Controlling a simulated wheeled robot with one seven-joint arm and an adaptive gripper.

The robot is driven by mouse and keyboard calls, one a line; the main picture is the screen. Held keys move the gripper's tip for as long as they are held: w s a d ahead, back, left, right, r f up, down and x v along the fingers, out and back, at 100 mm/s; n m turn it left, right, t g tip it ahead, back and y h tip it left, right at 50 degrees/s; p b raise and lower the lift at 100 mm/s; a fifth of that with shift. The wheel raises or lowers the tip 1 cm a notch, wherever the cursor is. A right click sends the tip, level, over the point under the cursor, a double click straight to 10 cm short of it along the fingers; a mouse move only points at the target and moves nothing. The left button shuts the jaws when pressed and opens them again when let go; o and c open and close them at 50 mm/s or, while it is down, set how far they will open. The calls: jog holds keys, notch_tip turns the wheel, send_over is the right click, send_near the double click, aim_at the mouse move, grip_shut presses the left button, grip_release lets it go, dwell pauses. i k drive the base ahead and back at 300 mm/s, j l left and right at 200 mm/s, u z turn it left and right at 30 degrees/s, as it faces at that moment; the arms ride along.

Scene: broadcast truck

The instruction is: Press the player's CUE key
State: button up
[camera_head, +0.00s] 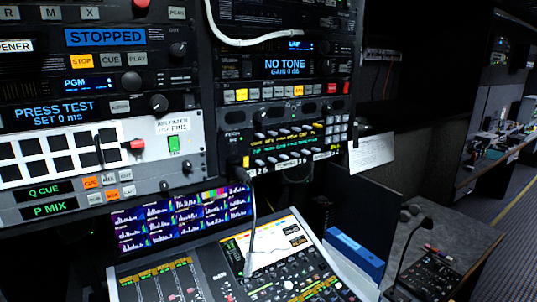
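The player (105,37) is a dark rack unit at the upper left, with a blue display (105,36) reading "STOPPED". Under that display is a row of three keys. The STOP key (81,62) is lit yellow-orange, the CUE key (110,60) in the middle is grey, and the PLAY key (138,59) on the right is grey. Nothing covers the CUE key. My gripper is not in view.
A white cable (240,41) hangs across the right rack. A mixing console (230,268) with a gooseneck microphone (250,220) stands below. An aisle lies far right.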

aim_at(110, 59)
jog(key=u, duration=1.55)
